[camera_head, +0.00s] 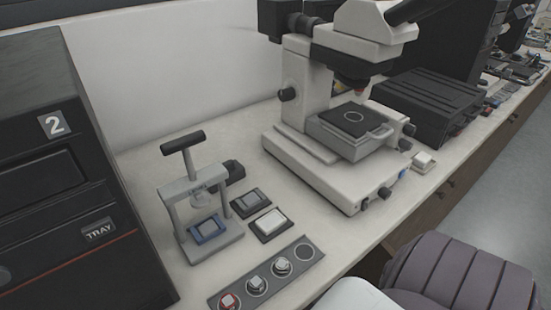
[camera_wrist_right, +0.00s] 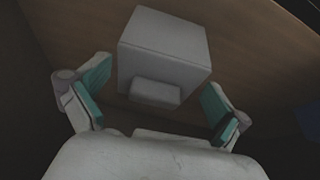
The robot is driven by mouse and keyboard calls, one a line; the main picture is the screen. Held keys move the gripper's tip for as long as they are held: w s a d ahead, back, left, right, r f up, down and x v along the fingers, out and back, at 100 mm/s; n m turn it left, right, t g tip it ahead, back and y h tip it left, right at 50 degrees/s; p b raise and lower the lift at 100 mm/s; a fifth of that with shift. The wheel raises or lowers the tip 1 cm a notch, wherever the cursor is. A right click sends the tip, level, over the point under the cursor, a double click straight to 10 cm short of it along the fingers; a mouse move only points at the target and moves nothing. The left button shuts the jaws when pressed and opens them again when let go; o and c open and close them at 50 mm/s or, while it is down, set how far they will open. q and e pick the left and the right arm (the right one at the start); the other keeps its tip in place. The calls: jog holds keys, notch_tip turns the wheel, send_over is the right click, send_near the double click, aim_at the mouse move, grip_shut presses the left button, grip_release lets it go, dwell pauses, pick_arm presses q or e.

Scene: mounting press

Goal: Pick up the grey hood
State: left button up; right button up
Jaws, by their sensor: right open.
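In the right wrist view a pale grey box (camera_wrist_right: 164,48) with a smaller grey block (camera_wrist_right: 155,94) on its near face stands against a brown wooden surface. It looks like the grey hood, but I cannot be sure. My right gripper (camera_wrist_right: 155,112) is open, with its teal-padded fingers to either side of the small block. Clear gaps show between the pads and the block. I cannot make out this box in the head view. My left gripper is in neither view.
On the bench (camera_head: 150,165) stand a black machine marked 2 (camera_head: 60,180), a small press (camera_head: 205,210), a microscope (camera_head: 340,130) and a black box (camera_head: 430,105). A dark strip (camera_head: 265,275) holds small pieces. A ribbed grey-purple object (camera_head: 460,275) is at the lower right.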

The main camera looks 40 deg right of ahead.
jog(key=shift+w, duration=0.45)
jog(key=b+x, duration=0.1)
jog(key=x, duration=0.4)
jog(key=shift+b, duration=0.3)
jog(key=shift+c, duration=0.8)
jog(key=c, duration=0.7)
